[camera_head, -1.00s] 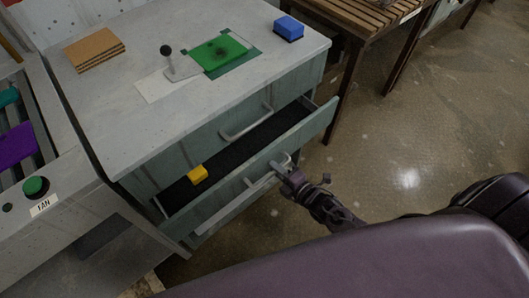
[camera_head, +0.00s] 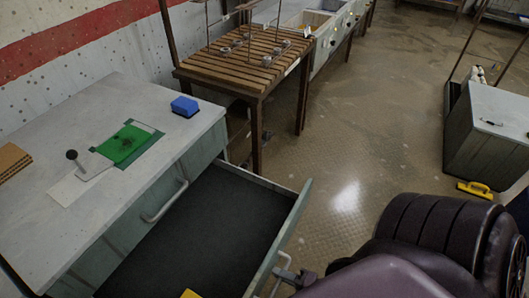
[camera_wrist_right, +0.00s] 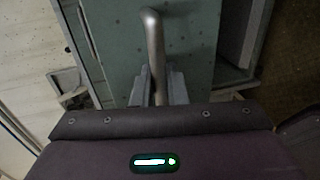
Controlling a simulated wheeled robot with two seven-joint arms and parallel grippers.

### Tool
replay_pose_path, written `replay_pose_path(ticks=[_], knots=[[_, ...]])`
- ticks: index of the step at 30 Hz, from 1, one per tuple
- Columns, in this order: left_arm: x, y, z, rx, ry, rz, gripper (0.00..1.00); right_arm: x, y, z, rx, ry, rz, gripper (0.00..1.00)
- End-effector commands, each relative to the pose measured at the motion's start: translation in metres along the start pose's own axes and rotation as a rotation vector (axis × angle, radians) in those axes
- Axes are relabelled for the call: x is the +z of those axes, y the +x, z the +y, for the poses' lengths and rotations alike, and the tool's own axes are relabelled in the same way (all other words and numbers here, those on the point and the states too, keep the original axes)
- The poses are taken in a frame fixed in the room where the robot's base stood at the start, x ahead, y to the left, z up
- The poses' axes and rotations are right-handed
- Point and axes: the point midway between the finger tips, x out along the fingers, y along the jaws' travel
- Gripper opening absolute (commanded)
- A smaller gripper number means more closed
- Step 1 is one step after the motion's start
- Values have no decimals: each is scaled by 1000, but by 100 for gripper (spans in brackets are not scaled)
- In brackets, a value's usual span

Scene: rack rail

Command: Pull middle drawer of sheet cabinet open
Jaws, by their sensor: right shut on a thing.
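The sheet cabinet (camera_head: 95,255) is pale green with a grey top at the left of the head view. Its middle drawer (camera_head: 292,225) stands well open below a shut upper drawer with a bar handle (camera_head: 165,204), showing a dark floor. My right gripper (camera_head: 290,277) is at the outer face of the middle drawer's front, partly cut off by my own body. In the right wrist view, its fingers (camera_wrist_right: 158,88) are shut around the grey bar handle (camera_wrist_right: 154,40) of that drawer. My left gripper is out of view.
A yellow block (camera_head: 188,294) shows in the drawer at the lower edge. On the cabinet top are a blue block (camera_head: 184,106), a green sheet (camera_head: 127,144) and a small lever tool (camera_head: 88,166). A slatted wooden table (camera_head: 240,58) stands behind.

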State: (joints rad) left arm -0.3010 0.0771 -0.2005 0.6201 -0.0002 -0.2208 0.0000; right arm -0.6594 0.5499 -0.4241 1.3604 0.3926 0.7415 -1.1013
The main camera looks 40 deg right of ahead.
Motion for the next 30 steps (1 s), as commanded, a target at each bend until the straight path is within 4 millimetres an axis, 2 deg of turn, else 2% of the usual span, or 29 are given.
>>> replay_pose_path(ticks=[3, 9, 24, 25, 28, 30], knots=[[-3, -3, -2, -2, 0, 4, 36, 0, -20, -4, -4, 0, -1, 0], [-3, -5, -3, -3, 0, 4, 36, 1, -38, -8, -1, -2, -2, 0], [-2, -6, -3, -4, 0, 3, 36, 1, -44, -9, 0, -1, -2, 0], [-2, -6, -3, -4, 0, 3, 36, 1, -44, -9, 0, -1, -2, 15], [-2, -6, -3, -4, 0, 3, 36, 1, -44, -9, 0, -1, -2, 28], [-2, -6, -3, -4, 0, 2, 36, 1, -44, -9, 0, -1, -1, 30]])
